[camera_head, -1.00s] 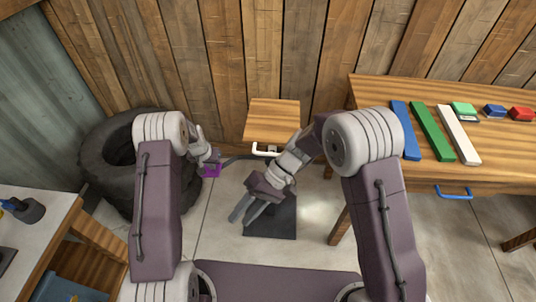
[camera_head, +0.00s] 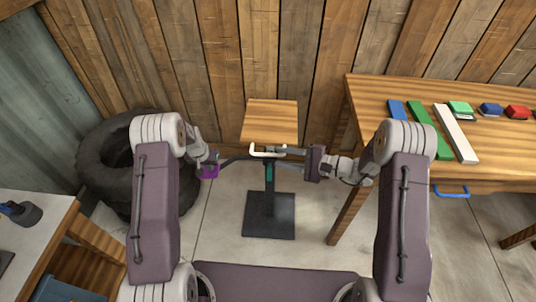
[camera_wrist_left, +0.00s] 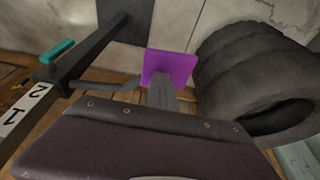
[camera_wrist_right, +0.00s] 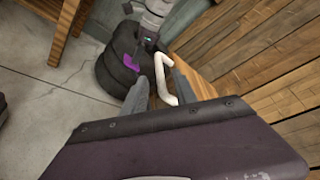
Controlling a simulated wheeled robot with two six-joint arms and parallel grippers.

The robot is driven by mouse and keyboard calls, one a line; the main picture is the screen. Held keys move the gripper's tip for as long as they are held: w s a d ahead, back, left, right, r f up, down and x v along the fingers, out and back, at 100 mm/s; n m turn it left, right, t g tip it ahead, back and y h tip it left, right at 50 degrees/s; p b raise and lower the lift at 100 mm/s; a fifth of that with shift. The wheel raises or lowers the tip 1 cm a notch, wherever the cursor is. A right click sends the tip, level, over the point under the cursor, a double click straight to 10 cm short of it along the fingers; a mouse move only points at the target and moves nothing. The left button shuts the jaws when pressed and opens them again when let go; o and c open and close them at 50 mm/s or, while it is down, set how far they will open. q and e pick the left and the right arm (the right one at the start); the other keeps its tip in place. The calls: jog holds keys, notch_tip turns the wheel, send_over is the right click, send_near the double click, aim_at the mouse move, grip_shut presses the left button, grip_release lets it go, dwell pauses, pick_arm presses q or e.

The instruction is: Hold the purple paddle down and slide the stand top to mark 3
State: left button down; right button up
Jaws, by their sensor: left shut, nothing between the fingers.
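The stand has a wooden top (camera_head: 270,120), a white handle (camera_head: 267,153), a dark post and a black floor plate (camera_head: 269,222). The purple paddle (camera_head: 210,172) sticks out left of the post; it also shows in the left wrist view (camera_wrist_left: 172,66). My left gripper (camera_head: 212,158) is shut and empty at the paddle, its fingertips over the paddle's near edge; I cannot tell whether they press it. My right gripper (camera_head: 283,152) is open at the handle. In the right wrist view the handle (camera_wrist_right: 163,80) shows between the spread fingers. Marks 1 and 2 (camera_wrist_left: 28,105) show on the post.
A black tyre (camera_head: 105,165) lies left of the paddle. A wooden table (camera_head: 490,155) with coloured boards and blocks stands at the right, close to my right arm. A bench (camera_head: 50,215) is at the lower left. A plank wall closes the back.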

aim_at(273, 155)
jog(key=x, duration=0.5)
jog(key=shift+w+a+f, duration=0.1)
jog(key=shift+a, duration=0.25)
grip_shut()
dwell(1.0)
